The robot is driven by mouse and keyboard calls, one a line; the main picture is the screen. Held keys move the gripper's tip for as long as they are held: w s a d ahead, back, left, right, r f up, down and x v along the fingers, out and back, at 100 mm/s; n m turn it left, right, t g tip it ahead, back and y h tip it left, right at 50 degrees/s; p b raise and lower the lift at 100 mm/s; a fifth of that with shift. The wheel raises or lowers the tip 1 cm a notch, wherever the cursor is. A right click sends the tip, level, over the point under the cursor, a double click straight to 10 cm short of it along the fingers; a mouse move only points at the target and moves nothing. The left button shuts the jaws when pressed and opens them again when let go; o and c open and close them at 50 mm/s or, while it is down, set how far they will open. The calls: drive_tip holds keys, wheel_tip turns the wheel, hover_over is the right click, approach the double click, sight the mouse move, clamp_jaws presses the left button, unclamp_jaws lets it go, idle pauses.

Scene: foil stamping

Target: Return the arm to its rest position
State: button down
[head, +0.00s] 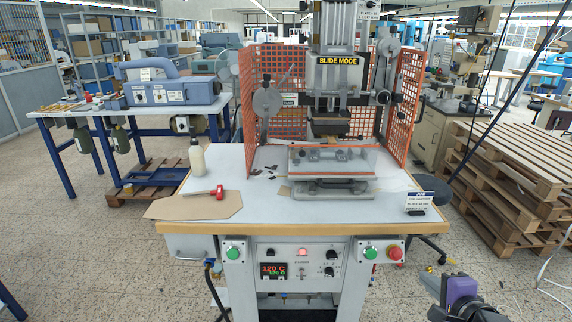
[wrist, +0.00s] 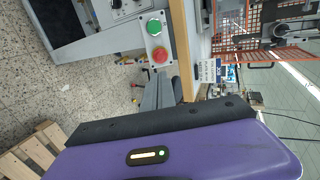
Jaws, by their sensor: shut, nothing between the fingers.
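My gripper (head: 434,278) is low at the bottom right of the head view, in front of and below the table's right front corner. Its fingers point up and left. Most of my arm is out of the head view.
A red-handled tool (head: 218,192), white bottle (head: 197,157) and small sign (head: 419,201) are on the bench. Pallets (head: 510,180) are stacked at right. Floor near my gripper is mostly clear.

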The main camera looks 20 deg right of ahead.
wheel_tip(320, 180, up, 6)
drive_tip(key=s+n+t+h, duration=0.3)
drive_tip(key=n, duration=0.4)
drive_tip(key=s+a+f+n+y, duration=0.2)
drive_tip(key=s+a+n, duration=0.5)
drive_tip(key=s+a, duration=0.5)
drive_tip(key=s+a+f+n+y, duration=0.3)
drive_tip(key=s+a+n, duration=0.3)
drive_tip(key=s+a, duration=0.6)
drive_tip(key=s+y, duration=0.1)
drive_tip(key=s, duration=0.4)
drive_tip(key=shift+n, duration=0.4)
